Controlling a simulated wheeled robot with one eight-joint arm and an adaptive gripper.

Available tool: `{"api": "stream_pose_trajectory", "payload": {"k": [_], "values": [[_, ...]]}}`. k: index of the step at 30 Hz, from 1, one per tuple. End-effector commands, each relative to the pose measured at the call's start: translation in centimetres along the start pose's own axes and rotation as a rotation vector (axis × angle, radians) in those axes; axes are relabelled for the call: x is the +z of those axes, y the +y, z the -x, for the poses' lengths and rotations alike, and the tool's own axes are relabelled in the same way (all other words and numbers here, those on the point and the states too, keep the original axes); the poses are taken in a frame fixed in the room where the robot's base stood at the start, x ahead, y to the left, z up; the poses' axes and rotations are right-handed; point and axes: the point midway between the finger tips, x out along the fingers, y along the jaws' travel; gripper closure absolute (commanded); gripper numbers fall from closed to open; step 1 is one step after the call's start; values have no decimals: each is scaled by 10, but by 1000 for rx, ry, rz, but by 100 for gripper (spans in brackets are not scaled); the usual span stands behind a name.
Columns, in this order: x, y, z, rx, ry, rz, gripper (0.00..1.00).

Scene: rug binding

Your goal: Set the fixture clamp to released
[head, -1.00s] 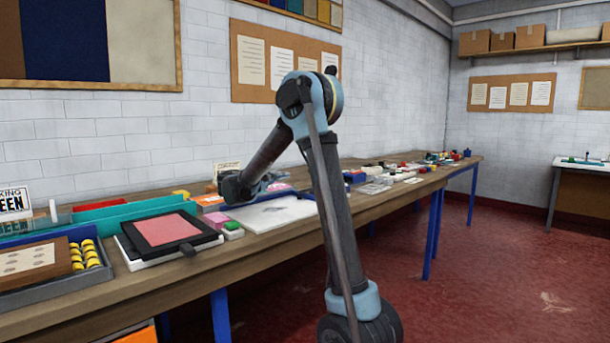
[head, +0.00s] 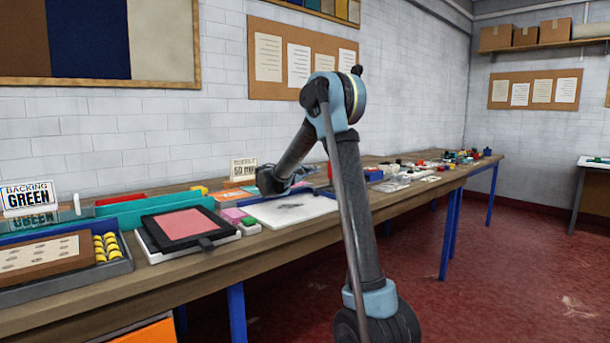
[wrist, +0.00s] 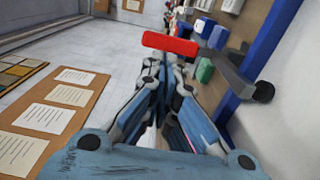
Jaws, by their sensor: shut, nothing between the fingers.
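My gripper (head: 270,182) is over the back part of the bench, by the blue rail behind a white board (head: 292,211). In the wrist view my gripper (wrist: 160,72) is shut and empty, its fingers together. A red bar (wrist: 170,44) lies just beyond the fingertips; I cannot tell whether they touch it. A grey arm with a black knob (wrist: 263,91) reaches across the blue rail (wrist: 250,70) at the right. I cannot tell for sure which of these belongs to the fixture clamp, and its setting is not clear. My arm hides part of the bench in the head view.
A black frame with a pink pad (head: 182,228), a tray of yellow rolls (head: 107,247) and a sign reading BACKING GREEN (head: 28,197) stand at the left. Small coloured items (head: 425,167) crowd the bench to the right. The red floor (head: 480,270) is clear there.

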Motion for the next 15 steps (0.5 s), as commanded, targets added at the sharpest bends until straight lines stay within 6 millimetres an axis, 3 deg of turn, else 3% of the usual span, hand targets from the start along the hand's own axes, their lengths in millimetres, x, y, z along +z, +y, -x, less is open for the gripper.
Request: {"api": "stream_pose_trajectory", "payload": {"k": [6, 15], "values": [[1, 0, -35, 0, -2, 0, 100], [0, 0, -54, 0, 0, 0, 100]]}}
